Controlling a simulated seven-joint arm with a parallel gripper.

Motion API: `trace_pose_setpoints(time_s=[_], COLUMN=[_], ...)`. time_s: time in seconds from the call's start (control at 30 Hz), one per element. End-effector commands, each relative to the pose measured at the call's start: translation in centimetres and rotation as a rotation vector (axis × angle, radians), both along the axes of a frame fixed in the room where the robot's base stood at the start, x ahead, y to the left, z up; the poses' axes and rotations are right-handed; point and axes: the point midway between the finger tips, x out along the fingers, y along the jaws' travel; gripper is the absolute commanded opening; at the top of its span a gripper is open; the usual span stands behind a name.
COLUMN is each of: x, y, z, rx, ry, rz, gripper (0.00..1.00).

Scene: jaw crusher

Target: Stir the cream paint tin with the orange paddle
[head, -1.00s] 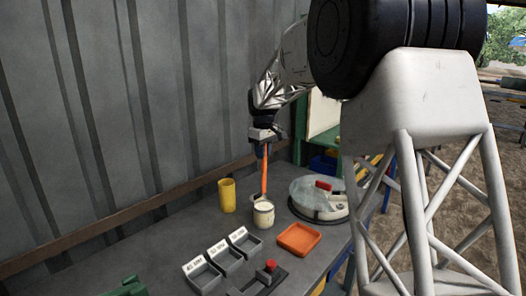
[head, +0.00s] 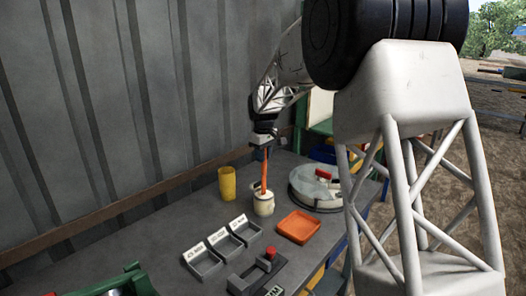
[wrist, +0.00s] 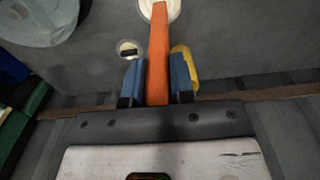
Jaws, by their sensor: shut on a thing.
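The cream paint tin (head: 263,206) stands upright on the grey bench. My gripper (head: 264,142) is above it, with the fingers pointing down. In the wrist view my gripper (wrist: 158,82) has its blue fingers shut on the orange paddle (wrist: 158,50). The paddle (head: 265,170) hangs nearly upright, and its lower end meets the tin's opening. The cream tin (wrist: 160,8) shows at the top edge of the wrist view, partly behind the paddle. How deep the paddle's tip sits is hidden.
A yellow cup (head: 227,184) stands left of the tin. An orange tray (head: 299,227) lies front right, and a round grey device (head: 317,187) is to the right. Several labelled grey bins (head: 223,243) and a red-knobbed fixture (head: 258,272) are in front. A corrugated wall (head: 110,110) rises behind.

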Motion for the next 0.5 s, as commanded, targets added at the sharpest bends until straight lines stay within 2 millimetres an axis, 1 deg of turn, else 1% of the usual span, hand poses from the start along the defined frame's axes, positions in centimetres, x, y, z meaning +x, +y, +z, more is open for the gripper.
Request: trace_pose_setpoints(time_s=[0.5], x=[0.0], y=[0.0], z=[-3.4], rx=[0.000], ry=[0.001], rz=[0.000], gripper=[0.00])
